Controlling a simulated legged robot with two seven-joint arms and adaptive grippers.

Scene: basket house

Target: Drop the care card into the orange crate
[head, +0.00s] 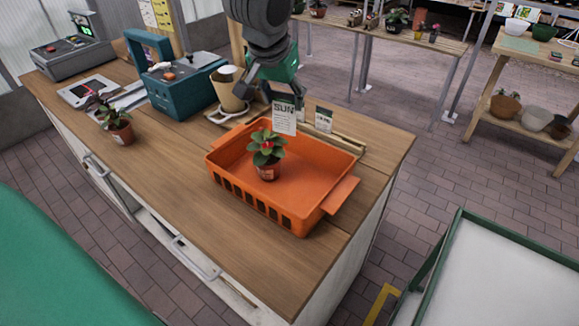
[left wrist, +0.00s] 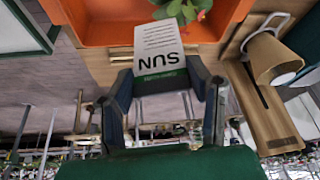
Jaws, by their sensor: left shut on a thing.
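The care card (head: 284,119) is white with the word SUN and hangs below my left gripper (head: 285,97). In the left wrist view the card (left wrist: 160,45) stands between the two fingers of my left gripper (left wrist: 162,85), which is shut on its green-edged end. The orange crate (head: 315,207) stands on the wooden bench. In the head view the card overlaps the crate's back rim; its height above it is hard to tell. The crate (left wrist: 100,25) shows at the top of the wrist view. A potted plant (head: 267,158) with a red flower is in the crate. My right gripper is not in view.
Another card (head: 323,119) stands in a wooden holder (head: 345,143) behind the crate. A beige pot (head: 230,90), a teal box-shaped device (head: 180,88) and a small potted plant (head: 117,124) are on the bench to the left. Bare bench top lies left of the crate.

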